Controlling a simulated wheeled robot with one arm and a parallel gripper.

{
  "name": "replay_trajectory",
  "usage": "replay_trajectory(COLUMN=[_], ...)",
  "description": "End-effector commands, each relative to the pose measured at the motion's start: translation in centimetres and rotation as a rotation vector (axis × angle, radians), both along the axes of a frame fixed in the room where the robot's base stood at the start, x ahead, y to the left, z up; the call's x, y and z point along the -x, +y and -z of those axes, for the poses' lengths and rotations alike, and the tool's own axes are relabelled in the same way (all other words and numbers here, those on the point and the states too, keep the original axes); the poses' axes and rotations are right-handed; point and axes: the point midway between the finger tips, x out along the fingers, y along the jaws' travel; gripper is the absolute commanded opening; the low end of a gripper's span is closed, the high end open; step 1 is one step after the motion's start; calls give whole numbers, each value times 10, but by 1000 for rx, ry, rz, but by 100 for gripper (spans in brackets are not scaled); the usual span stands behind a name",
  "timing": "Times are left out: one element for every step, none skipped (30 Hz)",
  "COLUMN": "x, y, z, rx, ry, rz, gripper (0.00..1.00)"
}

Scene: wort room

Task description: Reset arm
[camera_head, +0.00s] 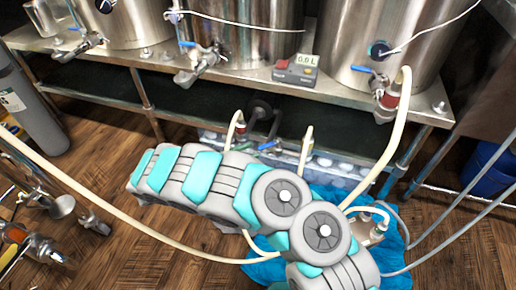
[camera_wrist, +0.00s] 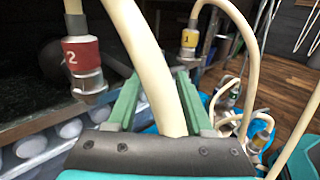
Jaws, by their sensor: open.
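My gripper (camera_wrist: 158,88) shows in the wrist view with its two green fingers spread apart. A thick cream hose (camera_wrist: 140,40) crosses the view between the fingers; I cannot tell whether it touches them. A metal coupling with a red band marked 2 (camera_wrist: 84,62) hangs left of the fingers. A coupling with a yellow band marked 1 (camera_wrist: 189,40) is beyond them, slightly right. In the head view my white and teal arm reaches left across the floor area, below the bench. The gripper fingers are hidden there.
Steel tanks (camera_head: 240,35) stand on a metal bench (camera_head: 240,85) with valves along its front. A red-and-grey device reading 0.0 L (camera_head: 297,69) sits on it. Cream hoses (camera_head: 395,120) loop around my arm. A blue cloth (camera_head: 390,265) lies right. A grey cylinder (camera_head: 30,105) stands left.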

Motion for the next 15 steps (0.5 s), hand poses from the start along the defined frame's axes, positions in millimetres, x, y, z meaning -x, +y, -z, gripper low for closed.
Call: replay_trajectory(x=[3,5,6,7,7,7,8,7,7,7,7,7,7,7,7], y=[6,9,11,13,14,14,14,14,14,14,14,14,14,14,14], z=[0,0,0,0,0,0,0,0,0,0,0,0,0,0,0], rx=[0,1,0,0,0,0,0,0,0,0,0,0,0,0,0], ry=[0,0,1,1,1,1,1,1,1,1,1,1,1,1,1], rz=[-1,0,0,1,1,1,1,1,1,1,1,1,1,1,1], gripper=[51,51,51,51,51,51,51,51,51,51,51,51,51,51,51])
